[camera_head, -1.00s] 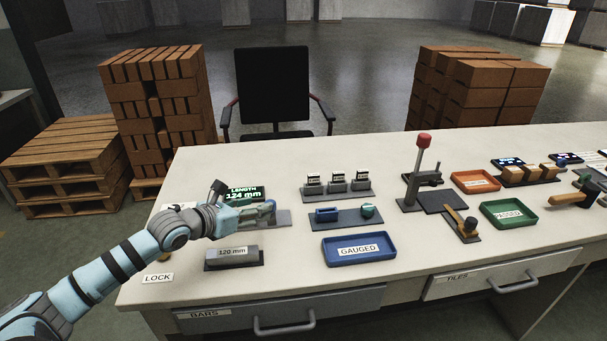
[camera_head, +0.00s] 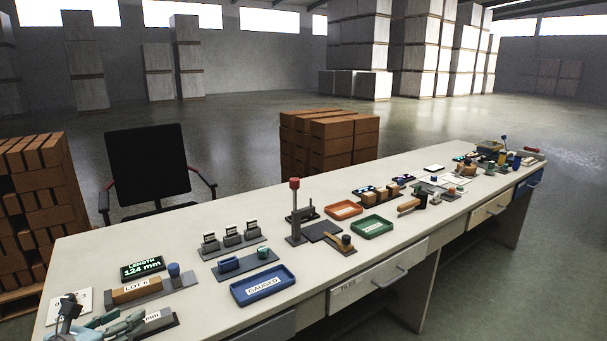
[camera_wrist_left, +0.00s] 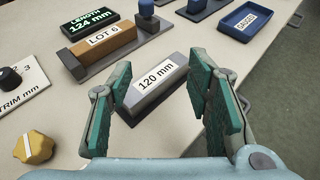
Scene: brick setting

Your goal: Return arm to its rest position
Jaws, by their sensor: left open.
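My left gripper (camera_head: 112,331) is at the bottom left edge of the head view, low at the near side of the bench. In the left wrist view its two teal-padded fingers (camera_wrist_left: 160,70) are spread wide with nothing between them. Beyond the fingertips lies the grey 120 mm block (camera_wrist_left: 156,86), partly hidden by my gripper in the head view. The LOT 6 bar (camera_head: 136,291) sits on its grey gauge base behind it, apart from my fingers. The length display (camera_head: 142,268) reads 124 mm. My right gripper is not in view.
A yellow knob (camera_wrist_left: 34,147) and a TRIM plate (camera_wrist_left: 20,88) are left of the fingers. The blue GAUGED tray (camera_head: 264,286) is to the right. A red-topped lever press (camera_head: 295,210) and more trays stand farther along the bench (camera_head: 200,205). A black chair (camera_head: 150,165) is behind.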

